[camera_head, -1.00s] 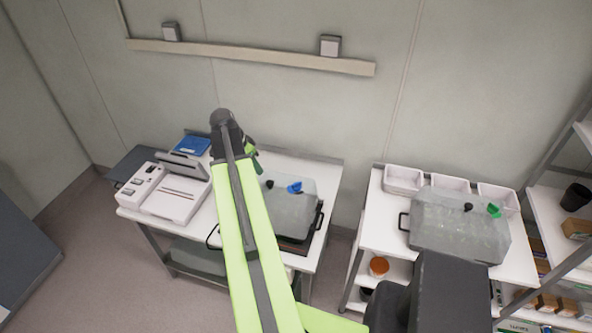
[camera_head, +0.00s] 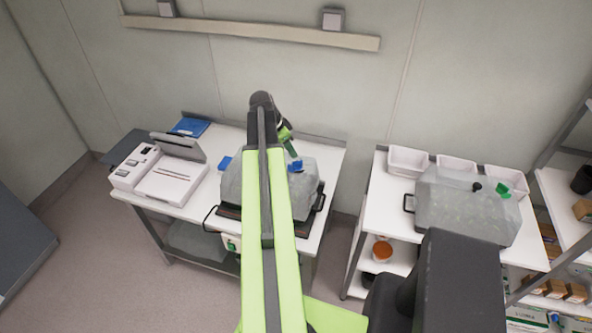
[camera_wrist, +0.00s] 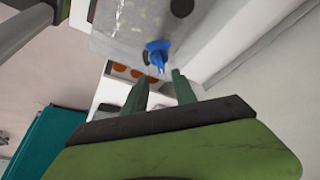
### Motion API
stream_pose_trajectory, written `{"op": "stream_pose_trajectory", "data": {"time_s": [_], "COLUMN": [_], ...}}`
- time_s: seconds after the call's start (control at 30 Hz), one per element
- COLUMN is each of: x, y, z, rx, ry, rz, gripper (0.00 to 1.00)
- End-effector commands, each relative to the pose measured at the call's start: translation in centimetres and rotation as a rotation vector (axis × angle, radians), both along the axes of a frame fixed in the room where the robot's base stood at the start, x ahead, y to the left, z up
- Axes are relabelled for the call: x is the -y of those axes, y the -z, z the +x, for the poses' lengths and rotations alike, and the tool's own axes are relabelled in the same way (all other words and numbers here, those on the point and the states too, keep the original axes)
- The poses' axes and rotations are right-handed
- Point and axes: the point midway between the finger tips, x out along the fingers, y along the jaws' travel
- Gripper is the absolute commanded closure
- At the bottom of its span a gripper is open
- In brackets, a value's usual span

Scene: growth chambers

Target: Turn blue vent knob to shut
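The blue vent knob (camera_head: 296,166) sits on top of the clear growth chamber lid (camera_head: 303,190) on the left table, just below my gripper. It also shows in the wrist view (camera_wrist: 157,52), just beyond the space between my fingertips. My gripper (camera_wrist: 157,82) is open, with its two green fingers apart and nothing between them. In the head view my gripper (camera_head: 289,143) is near the knob at the lid's back. My arm covers the middle of the chamber. I cannot tell whether the fingers touch the knob.
A white instrument (camera_head: 160,180) stands left of the chamber. A second chamber (camera_head: 465,210) with a green knob (camera_head: 503,189) is on the right table, before white bins (camera_head: 408,161). A small blue piece (camera_head: 225,163) shows left of my arm. A wall rail (camera_head: 250,32) runs behind.

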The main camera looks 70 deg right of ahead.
Motion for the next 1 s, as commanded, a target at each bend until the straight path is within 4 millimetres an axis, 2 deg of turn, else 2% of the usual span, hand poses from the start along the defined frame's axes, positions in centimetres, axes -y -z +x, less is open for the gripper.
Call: {"op": "stream_pose_trajectory", "data": {"time_s": [0.03,0.2,0.3,0.63,0.9,1.0], "x": [0.4,1.4,1.9,2.1,2.1,2.1], "y": [2.2,5.5,6.7,6.7,6.7,6.7], "z": [-0.3,-1.2,-1.7,-1.9,-2.0,-2.0], "rx": [0.000,0.000,0.000,0.000,-0.001,-0.001], "ry": [0.001,0.001,0.001,0.000,0.000,0.000], "rz": [0.000,0.000,0.000,0.000,0.001,0.001], "gripper": [0.67,0.67,0.67,0.67,1.00,1.00]}}
